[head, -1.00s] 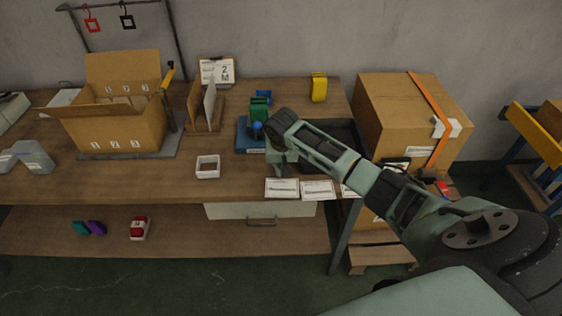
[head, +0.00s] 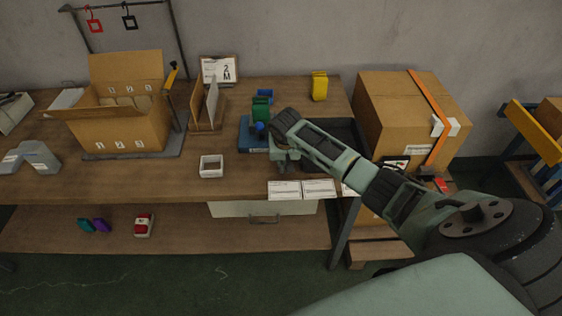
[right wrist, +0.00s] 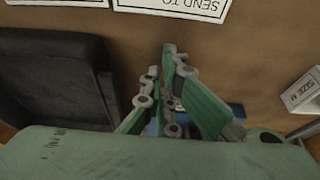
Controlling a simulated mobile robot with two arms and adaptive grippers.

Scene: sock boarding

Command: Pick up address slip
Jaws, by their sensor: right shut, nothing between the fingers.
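White address slips lie side by side along the front edge of the table: a left one (head: 284,190), a middle one (head: 319,188) and a right one (head: 348,190) partly hidden by my arm. In the right wrist view, a slip printed "SEND TO" (right wrist: 178,7) lies at the top, with part of another slip (right wrist: 58,2) to its left. My right gripper (head: 284,170) is over the table, just behind the left slip in the head view. In the right wrist view its fingers (right wrist: 162,62) are shut and empty, pointing toward the slips and apart from them. My left gripper is not in view.
A dark tray (head: 345,130) sits beside my right gripper, partly hidden by my arm. A small white box (head: 211,166) and a blue stand (head: 251,135) are to its left. An open carton (head: 125,120) stands farther left. A large closed carton (head: 400,105) stands right.

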